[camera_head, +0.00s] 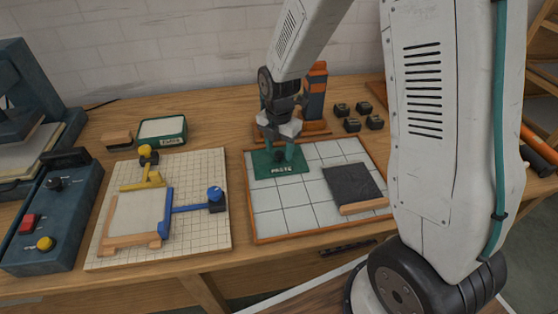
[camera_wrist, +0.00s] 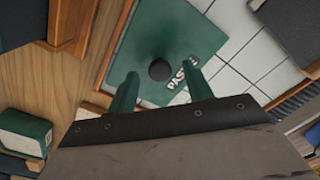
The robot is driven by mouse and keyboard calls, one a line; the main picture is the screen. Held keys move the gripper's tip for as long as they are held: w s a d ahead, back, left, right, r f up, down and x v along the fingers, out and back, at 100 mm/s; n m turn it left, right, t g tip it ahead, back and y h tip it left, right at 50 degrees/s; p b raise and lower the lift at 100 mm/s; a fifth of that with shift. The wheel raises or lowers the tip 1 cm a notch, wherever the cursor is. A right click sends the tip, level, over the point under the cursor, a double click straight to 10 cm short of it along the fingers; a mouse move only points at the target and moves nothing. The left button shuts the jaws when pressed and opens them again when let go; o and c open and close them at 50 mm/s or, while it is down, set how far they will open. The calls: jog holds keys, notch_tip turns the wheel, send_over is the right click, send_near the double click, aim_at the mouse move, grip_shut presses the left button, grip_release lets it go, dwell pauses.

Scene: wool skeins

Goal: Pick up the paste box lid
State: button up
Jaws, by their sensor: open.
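The paste box lid (camera_head: 270,167) is a flat green plate with white "PASTE" lettering, at the upper left of the white tiled board. In the wrist view the lid (camera_wrist: 150,40) has a dark round knob (camera_wrist: 160,70) near its middle. My gripper (camera_head: 284,151) is over the lid, pointing down. In the wrist view the two green fingers of my gripper (camera_wrist: 165,88) are apart, one on each side of the knob as seen there. I cannot tell whether they touch the lid. What lies under the lid is hidden.
The tiled board (camera_head: 280,222) has a wooden rim and holds a dark slab (camera_head: 352,183) at right. Behind stand an orange and dark upright piece (camera_head: 315,92) and several small black blocks (camera_head: 351,125). A gridded board (camera_head: 215,170) and a green box (camera_head: 162,131) are at left.

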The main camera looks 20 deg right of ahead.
jog(key=shift+f, duration=0.45)
jog(key=c, duration=1.1)
